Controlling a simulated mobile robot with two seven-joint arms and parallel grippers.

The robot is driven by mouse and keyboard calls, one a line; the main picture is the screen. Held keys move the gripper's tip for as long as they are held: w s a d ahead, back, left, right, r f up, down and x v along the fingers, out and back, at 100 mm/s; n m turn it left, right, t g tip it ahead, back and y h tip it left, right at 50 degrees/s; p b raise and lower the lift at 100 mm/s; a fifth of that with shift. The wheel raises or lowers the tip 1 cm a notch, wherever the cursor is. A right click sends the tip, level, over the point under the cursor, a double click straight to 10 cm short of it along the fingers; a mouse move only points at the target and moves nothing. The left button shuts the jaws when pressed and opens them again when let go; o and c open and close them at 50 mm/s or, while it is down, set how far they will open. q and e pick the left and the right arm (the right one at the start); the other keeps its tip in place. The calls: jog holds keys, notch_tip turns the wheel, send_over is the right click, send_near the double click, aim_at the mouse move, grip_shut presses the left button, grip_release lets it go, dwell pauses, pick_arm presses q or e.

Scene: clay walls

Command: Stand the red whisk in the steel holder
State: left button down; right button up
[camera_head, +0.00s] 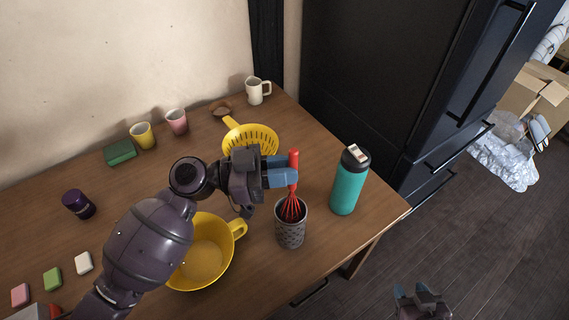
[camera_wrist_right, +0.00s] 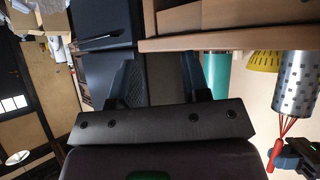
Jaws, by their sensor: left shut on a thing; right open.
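The red whisk (camera_head: 292,204) is upright, handle up, with its wire end at the mouth of the perforated steel holder (camera_head: 290,233). The lower wires seem to be inside the rim; how deep they reach is hidden. My left gripper (camera_head: 282,179) is shut on the whisk's handle above the holder. The right wrist view, turned over, also shows the holder (camera_wrist_right: 297,85), the whisk (camera_wrist_right: 275,152) and my left gripper (camera_wrist_right: 299,158). My right gripper (camera_head: 421,302) is open and empty, low beyond the table's edge; its fingers show in its wrist view (camera_wrist_right: 163,80).
A teal bottle (camera_head: 348,187) stands right of the holder. A yellow bowl (camera_head: 209,274) stands left of it, partly behind my left arm. A yellow colander (camera_head: 262,140) lies behind. Cups (camera_head: 177,122), a white mug (camera_head: 257,91) and a green block (camera_head: 120,152) line the back.

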pick_arm(q)
jog(key=shift+f+b, duration=0.5)
jog(key=shift+f, duration=0.35)
jog(key=shift+f+b, duration=0.55)
jog(key=shift+f, duration=0.1)
pick_arm(e)
jog(key=shift+w+a+f, duration=0.1)
jog(key=shift+w+f, duration=0.45)
jog(key=shift+f, duration=0.2)
pick_arm(q)
jog(key=c, duration=1.1)
grip_release()
jog(key=shift+o, duration=0.4)
pick_arm(e)
jog(key=shift+s+a+f, duration=0.1)
jog(key=shift+s+a, duration=0.05)
jog(key=shift+s, duration=0.1)
